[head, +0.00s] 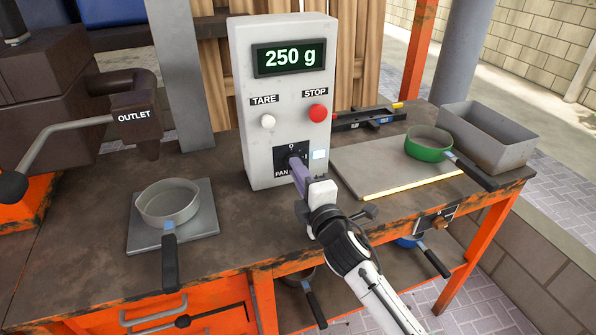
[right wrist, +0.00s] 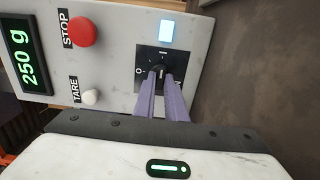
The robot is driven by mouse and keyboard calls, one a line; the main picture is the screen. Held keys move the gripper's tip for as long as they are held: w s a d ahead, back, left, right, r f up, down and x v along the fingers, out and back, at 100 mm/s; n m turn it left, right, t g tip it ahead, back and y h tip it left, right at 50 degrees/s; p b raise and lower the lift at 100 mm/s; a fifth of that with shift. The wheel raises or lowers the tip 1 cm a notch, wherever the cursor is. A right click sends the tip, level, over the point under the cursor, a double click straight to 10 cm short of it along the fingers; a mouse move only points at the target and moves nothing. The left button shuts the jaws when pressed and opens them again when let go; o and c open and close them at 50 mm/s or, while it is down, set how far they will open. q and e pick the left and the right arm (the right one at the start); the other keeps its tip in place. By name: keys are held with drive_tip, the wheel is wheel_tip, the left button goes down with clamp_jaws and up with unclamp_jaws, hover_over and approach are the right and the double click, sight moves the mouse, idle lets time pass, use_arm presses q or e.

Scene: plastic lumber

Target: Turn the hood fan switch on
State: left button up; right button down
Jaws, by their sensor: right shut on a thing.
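The fan switch is a black rotary knob (right wrist: 157,72) on a square black plate (head: 288,155), low on the front of a white control box (head: 243,110). The plate carries an "O" mark, and "FAN" shows partly below it. My right gripper (head: 296,164) has its two purple fingers around the knob and is shut on it; it also shows in the right wrist view (right wrist: 161,88). The fingers hide part of the knob, so I cannot tell its exact angle. A small square lamp (right wrist: 166,30) beside the plate glows pale blue-white. My left gripper is not in view.
Above the switch are a white TARE button (head: 268,121), a red STOP button (head: 318,113) and a display (head: 290,58) reading 250 g. A pan (head: 168,202) sits on a scale plate at left. A green pan (head: 428,143) and grey bin (head: 487,137) stand right.

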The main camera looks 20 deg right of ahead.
drive_tip(key=shift+f, duration=0.1)
drive_tip(key=c, duration=1.8)
unclamp_jaws()
drive_tip(key=shift+s, duration=0.15)
drive_tip(key=s, duration=1)
drive_tip(key=shift+d, duration=0.15)
